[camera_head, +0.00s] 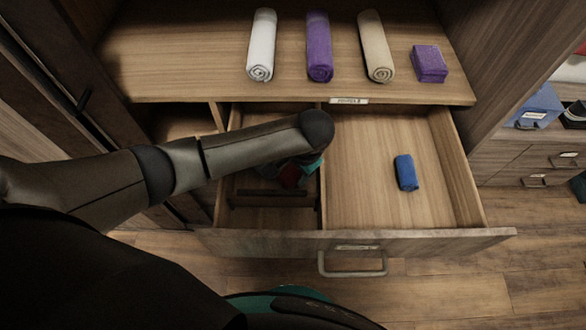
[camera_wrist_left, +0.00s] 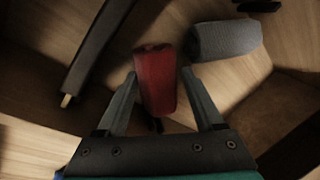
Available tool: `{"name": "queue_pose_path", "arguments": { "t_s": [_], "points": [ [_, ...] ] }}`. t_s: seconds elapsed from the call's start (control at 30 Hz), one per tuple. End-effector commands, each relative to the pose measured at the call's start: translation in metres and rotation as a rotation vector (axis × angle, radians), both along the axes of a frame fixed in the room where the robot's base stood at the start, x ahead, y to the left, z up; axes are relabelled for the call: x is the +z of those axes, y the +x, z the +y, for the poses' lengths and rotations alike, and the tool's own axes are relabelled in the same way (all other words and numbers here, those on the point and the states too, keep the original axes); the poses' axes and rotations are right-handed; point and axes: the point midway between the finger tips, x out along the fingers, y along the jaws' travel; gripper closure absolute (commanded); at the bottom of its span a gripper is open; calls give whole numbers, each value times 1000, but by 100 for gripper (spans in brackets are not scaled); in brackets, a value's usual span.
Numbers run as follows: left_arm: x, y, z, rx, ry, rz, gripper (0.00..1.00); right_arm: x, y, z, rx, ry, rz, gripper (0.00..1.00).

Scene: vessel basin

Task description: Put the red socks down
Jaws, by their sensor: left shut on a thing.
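The rolled red socks (camera_wrist_left: 157,85) are between the two fingers of my left gripper (camera_wrist_left: 159,75), which is shut on them. In the head view, the red socks (camera_head: 289,177) show below my wrist, over the left compartment of the open drawer (camera_head: 425,238). My arm hides part of that compartment. I cannot tell whether the socks touch the drawer floor. A rolled grey pair (camera_wrist_left: 225,40) lies just right of the red one in the wrist view. My right gripper is not in view.
A blue roll (camera_head: 405,173) lies in the drawer's right compartment, with bare floor around it. A divider (camera_head: 323,205) separates the compartments. The shelf above holds white (camera_head: 261,45), purple (camera_head: 319,47) and beige (camera_head: 375,47) rolled towels and a folded purple cloth (camera_head: 429,64).

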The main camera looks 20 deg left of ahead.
Motion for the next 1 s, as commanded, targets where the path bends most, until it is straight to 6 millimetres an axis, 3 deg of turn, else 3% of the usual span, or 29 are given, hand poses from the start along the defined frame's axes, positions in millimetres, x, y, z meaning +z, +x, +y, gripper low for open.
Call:
{"name": "queue_pose_path", "arguments": {
  "t_s": [0.17,0.2,0.43,0.77,1.0],
  "points": [
    [-3,0,0,0,-1,0,84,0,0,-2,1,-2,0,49],
    [-3,0,0,0,0,-1,26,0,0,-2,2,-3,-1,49],
    [-3,0,0,0,0,0,1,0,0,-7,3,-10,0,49],
    [2,1,0,0,0,-1,1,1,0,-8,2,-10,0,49],
    [46,-4,-10,-2,-4,-2,1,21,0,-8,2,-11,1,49]
  ]
}}
